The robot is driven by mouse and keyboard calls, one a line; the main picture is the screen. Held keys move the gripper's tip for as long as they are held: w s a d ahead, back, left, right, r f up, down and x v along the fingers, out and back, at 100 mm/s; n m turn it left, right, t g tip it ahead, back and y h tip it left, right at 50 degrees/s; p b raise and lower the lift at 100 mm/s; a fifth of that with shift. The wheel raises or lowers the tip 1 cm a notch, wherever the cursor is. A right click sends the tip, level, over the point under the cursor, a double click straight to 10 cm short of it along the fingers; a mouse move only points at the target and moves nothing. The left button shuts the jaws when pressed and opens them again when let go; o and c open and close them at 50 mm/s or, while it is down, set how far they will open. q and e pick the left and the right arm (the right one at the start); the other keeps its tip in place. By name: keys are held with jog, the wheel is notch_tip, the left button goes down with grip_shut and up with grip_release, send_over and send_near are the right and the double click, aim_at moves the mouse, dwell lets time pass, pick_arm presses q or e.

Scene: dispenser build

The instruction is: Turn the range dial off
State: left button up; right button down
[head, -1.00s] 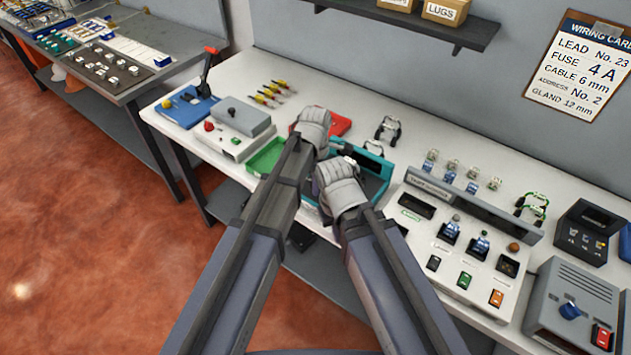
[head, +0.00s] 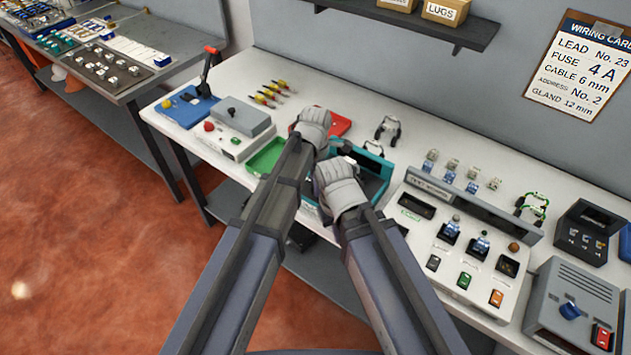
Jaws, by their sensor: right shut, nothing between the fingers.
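A grey box (head: 548,290) at the lower right carries a blue dial (head: 570,311) and a red rocker switch (head: 603,338). The dial's markings are too small to read, and no label shows whether it is the range dial. My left gripper (head: 314,122) is over the middle of the bench by the red tray, far from the blue dial; its fingers are hidden from this angle. My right gripper (head: 333,170) is shut and empty in front of the teal tray, also well left of the dial.
A green tray (head: 267,157), a red tray (head: 338,122) and a teal tray (head: 379,187) surround my grippers. A panel with switches (head: 418,228) stands between them and the grey box. A wiring card (head: 577,68) hangs on the wall.

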pick_arm(q)
jog(key=shift+o, duration=1.4)
jog(key=shift+r, duration=0.1)
notch_tip(320, 180, up, 8)
jog(key=p, duration=0.8)
jog(key=shift+f, duration=0.2)
